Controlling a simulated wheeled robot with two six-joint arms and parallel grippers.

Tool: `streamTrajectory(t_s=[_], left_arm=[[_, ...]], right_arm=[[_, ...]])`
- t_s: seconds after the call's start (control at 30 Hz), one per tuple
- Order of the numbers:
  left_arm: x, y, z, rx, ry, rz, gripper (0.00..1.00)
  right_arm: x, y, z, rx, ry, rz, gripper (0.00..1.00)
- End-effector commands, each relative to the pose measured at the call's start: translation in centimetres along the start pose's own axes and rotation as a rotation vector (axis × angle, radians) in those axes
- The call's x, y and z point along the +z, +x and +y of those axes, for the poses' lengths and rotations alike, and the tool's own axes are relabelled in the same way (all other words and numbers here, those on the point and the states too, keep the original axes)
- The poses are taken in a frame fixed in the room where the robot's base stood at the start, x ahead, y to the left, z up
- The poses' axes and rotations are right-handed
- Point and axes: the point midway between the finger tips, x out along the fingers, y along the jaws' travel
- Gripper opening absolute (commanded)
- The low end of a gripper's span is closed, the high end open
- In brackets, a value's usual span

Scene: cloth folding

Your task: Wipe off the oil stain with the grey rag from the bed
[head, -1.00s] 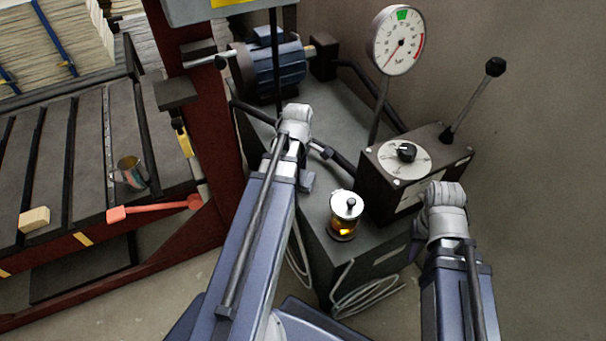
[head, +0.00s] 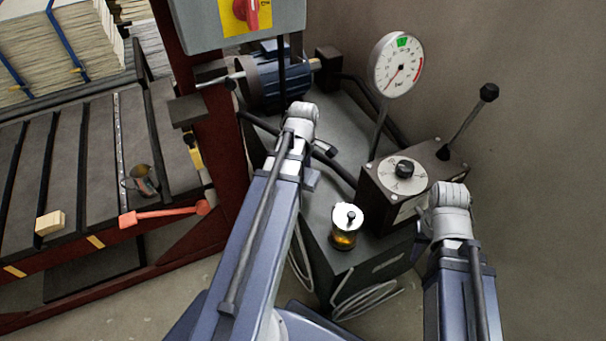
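The bed (head: 65,160) is a dark slotted table at the left, in a dark red frame. I cannot make out a grey rag or an oil stain on it. My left arm reaches up the middle, over the grey cabinet; its gripper (head: 325,149) is small and mostly hidden behind the wrist. My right gripper (head: 425,226) is beside the dark control box, partly hidden by its own wrist. Both grippers are well to the right of the bed. I cannot see their fingers clearly.
A glass oil jar (head: 346,226), a motor (head: 278,78), a gauge (head: 397,64) and a lever (head: 468,122) crowd the cabinet (head: 335,255).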

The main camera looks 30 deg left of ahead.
Motion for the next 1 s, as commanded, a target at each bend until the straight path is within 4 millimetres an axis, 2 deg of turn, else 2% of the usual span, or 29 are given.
streamTrajectory(t_s=[0.33,0.7,1.0], left_arm=[[0.0,-0.3,0.0,0.0,0.0,0.0,0.32],[0.0,-3.1,0.0,0.0,0.0,0.0,0.32],[0.0,-3.0,0.0,0.0,0.0,0.0,0.32]], right_arm=[[0.0,-0.3,0.0,0.0,0.0,0.0,0.37],[0.2,-3.1,0.3,0.0,0.0,0.0,0.37],[0.2,-2.9,0.3,0.0,0.0,0.0,0.37]])
